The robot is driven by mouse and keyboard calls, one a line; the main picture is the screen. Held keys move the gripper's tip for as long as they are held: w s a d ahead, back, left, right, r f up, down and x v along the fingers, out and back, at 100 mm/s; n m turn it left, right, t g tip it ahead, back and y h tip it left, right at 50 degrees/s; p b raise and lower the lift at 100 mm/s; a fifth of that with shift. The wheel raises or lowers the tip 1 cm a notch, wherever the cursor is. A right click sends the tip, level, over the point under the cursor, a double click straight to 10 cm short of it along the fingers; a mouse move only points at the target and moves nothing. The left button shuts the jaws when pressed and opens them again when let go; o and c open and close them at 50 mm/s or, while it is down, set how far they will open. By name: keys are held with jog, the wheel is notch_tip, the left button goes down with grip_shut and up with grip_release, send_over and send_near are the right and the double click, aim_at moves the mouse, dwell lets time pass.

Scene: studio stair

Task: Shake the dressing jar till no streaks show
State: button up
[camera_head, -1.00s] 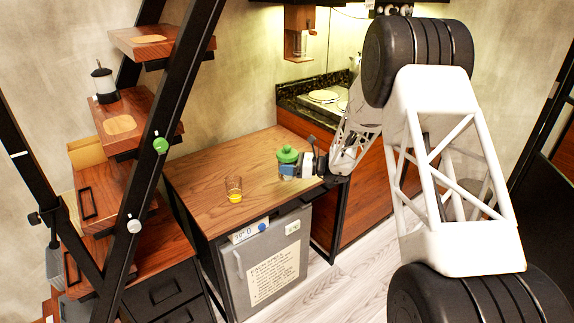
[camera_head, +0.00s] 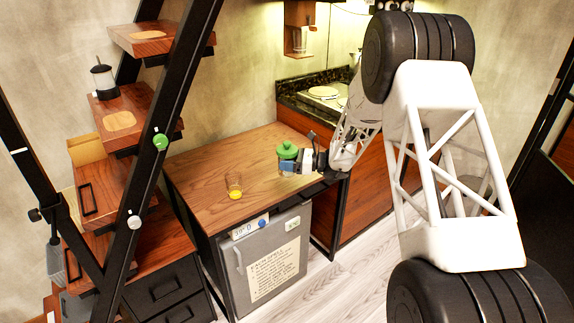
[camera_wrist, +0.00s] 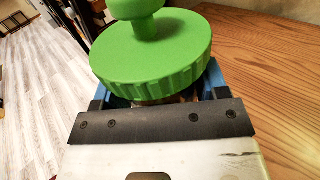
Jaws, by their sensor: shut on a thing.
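The dressing jar (camera_head: 287,152) has a green knobbed lid and stands upright above the right part of the wooden counter. My gripper (camera_head: 287,164) reaches in from the right, with its blue fingers shut around the jar below the lid. In the wrist view, the green lid (camera_wrist: 150,45) fills the upper middle, and the blue fingers (camera_wrist: 213,80) show on either side under it. The jar body and its contents are mostly hidden by the lid and my gripper, so streaks cannot be seen. I cannot tell whether the jar's base touches the counter.
A glass with yellow liquid (camera_head: 234,186) stands on the counter (camera_head: 205,165) left of the jar. A small grey fridge (camera_head: 268,262) is below. Black-framed wooden stairs (camera_head: 118,130) rise at left, holding a lantern-like jar (camera_head: 103,80). A cooktop (camera_head: 323,92) lies behind.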

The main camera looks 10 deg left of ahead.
aim_at(289, 145)
notch_tip(289, 145, up, 6)
jog(key=shift+r, duration=0.1)
jog(key=shift+f, duration=3.15)
